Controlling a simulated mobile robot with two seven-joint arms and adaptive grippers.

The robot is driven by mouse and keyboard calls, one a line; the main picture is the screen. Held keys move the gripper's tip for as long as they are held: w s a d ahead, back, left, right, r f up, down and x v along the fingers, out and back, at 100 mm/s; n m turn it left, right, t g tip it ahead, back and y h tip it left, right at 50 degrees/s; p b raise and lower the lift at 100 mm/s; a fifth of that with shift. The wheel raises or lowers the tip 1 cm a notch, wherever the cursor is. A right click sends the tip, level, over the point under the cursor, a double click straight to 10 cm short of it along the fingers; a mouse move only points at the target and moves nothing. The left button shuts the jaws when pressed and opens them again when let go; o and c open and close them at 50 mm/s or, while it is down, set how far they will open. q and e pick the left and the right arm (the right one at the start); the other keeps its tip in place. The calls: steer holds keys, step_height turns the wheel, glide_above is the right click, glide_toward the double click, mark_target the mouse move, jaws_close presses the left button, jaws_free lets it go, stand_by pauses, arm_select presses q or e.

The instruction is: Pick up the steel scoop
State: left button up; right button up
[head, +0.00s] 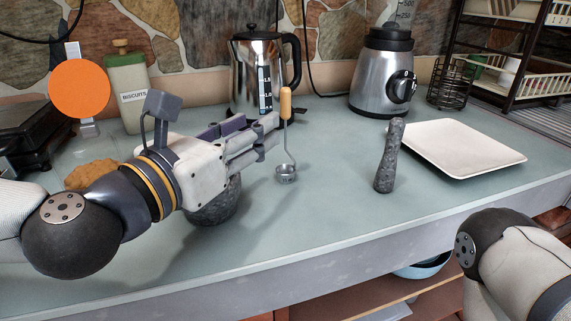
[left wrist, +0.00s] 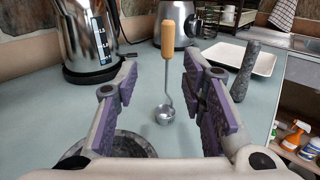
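The steel scoop (head: 286,173) stands upright on the counter, its small round bowl down and its wooden handle up. In the left wrist view the scoop (left wrist: 165,115) shows between the two fingers and a little beyond their tips. My left gripper (head: 270,136) is open and empty, just left of the scoop's shank in the head view. Its purple-padded fingers (left wrist: 162,75) frame the scoop on both sides in the left wrist view, without visible contact. My right arm enters at the lower right of the head view; its gripper is out of view.
A stone mortar (head: 212,208) sits under my left gripper. A steel kettle (head: 257,75) and a blender (head: 383,75) stand behind. A stone pestle (head: 388,160) stands to the right, beside a white tray (head: 460,172). The counter around the scoop's bowl is clear.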

mark_target(283, 110)
arm_select(q)
steer(key=w+d+b, duration=0.1)
steer(key=w+b, duration=0.1)
steer(key=shift+d+r+b, duration=0.25)
steer(key=shift+d+b, duration=0.05)
steer(key=shift+d, duration=0.1)
steer(key=x, duration=0.5)
steer(key=shift+w+d, duration=0.15)
steer(key=shift+d, duration=0.2)
jaws_close()
arm_select(e)
steer(key=shift+g, duration=0.6)
steer(key=x, duration=0.2)
steer(key=s+x, duration=0.1)
steer(key=x, duration=0.1)
steer(key=shift+s+f, duration=0.1)
steer(key=shift+s, duration=0.05)
